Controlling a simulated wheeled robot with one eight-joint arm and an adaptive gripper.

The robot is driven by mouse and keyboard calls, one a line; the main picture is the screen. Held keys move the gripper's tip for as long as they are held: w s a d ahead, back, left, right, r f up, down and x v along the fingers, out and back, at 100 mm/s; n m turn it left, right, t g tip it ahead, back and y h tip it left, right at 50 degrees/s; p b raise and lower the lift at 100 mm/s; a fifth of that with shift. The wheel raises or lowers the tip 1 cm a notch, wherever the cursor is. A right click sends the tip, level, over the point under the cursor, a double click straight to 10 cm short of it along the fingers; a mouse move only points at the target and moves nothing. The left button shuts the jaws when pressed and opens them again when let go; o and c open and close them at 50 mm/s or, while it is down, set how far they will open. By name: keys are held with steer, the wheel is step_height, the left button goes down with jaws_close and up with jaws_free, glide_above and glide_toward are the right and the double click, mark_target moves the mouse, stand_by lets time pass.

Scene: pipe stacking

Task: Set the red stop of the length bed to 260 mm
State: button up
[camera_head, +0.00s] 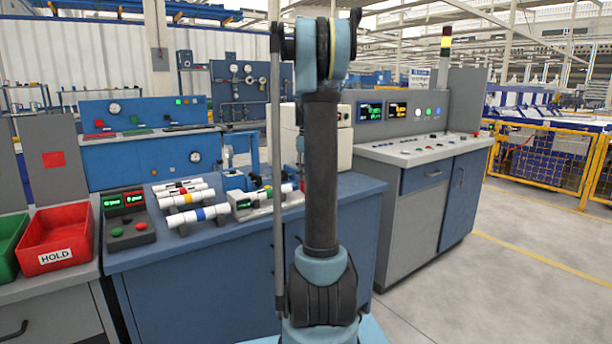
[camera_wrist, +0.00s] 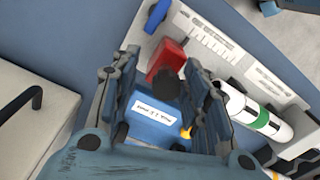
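The red stop (camera_wrist: 168,58) is a red block with a dark round knob in front of it, in the wrist view. It sits on the pale length bed (camera_wrist: 185,22), which carries a printed scale (camera_wrist: 213,40). My gripper (camera_wrist: 163,64) is open, with one finger on each side of the stop and knob. I see a gap beside the stop; contact cannot be told. The scale figures are too small to read, so the stop's setting cannot be told. In the head view my arm hides my gripper and the stop.
A blue block with a white label (camera_wrist: 158,112) lies below the knob. A white pipe with a green band (camera_wrist: 262,122) lies right of my gripper. In the head view several banded pipes (camera_head: 195,214) lie on the blue bench, left of my arm. A red HOLD bin (camera_head: 55,240) stands farther left.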

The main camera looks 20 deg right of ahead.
step_height(320, 180, up, 12)
stand_by(0.6)
